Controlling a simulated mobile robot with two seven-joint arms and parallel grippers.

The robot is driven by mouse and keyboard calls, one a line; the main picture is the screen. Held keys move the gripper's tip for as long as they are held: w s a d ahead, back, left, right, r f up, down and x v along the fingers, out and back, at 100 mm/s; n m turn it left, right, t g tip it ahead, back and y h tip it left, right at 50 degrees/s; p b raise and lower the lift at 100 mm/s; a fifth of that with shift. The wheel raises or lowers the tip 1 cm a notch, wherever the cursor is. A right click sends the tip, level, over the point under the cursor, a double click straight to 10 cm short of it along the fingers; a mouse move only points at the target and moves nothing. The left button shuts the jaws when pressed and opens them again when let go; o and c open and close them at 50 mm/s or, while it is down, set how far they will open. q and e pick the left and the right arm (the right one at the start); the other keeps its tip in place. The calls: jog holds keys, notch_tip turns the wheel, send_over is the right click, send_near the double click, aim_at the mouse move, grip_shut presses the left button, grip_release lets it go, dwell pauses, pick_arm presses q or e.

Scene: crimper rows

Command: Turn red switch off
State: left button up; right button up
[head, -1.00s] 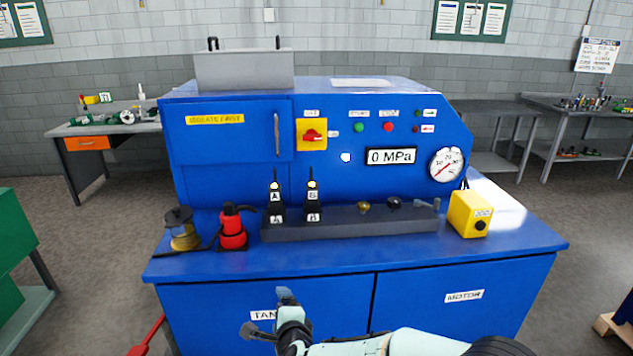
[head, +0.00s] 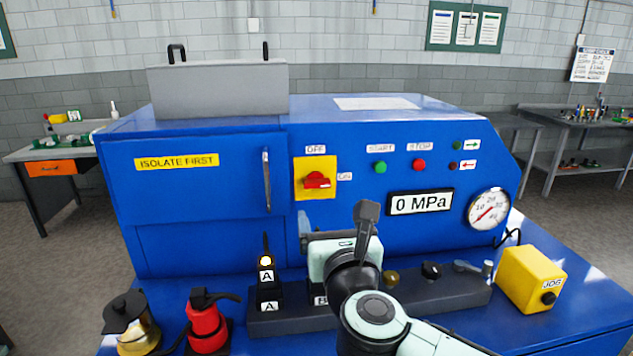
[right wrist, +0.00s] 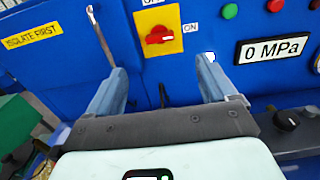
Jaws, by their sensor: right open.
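The red switch (head: 316,180) is a rotary knob on a yellow plate (head: 315,163) on the blue cabinet's front. An OFF label (head: 316,149) is above it and an ON label (head: 344,177) to its right. The knob lies roughly horizontal, its end towards ON. In the right wrist view the knob (right wrist: 158,35) shows ahead, above and between the fingers. My right gripper (head: 335,222) is open and empty, below the switch and apart from it. Its two fingers also show in the right wrist view (right wrist: 158,92). My left gripper is not in view.
Below are a lever marked A (head: 266,277), a red bottle-like item (head: 206,326) and a yellow JOG box (head: 531,279). A door handle (head: 267,180) stands left of the switch. The pressure display (head: 420,203) reads 0 MPa. Another lever is partly hidden by my gripper.

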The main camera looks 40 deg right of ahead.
aim_at(318, 184)
jog(key=p+x, duration=0.2)
jog(key=x, duration=1)
jog(key=shift+w+d, duration=0.15)
jog(key=shift+w, duration=0.25)
jog(key=c, duration=1.1)
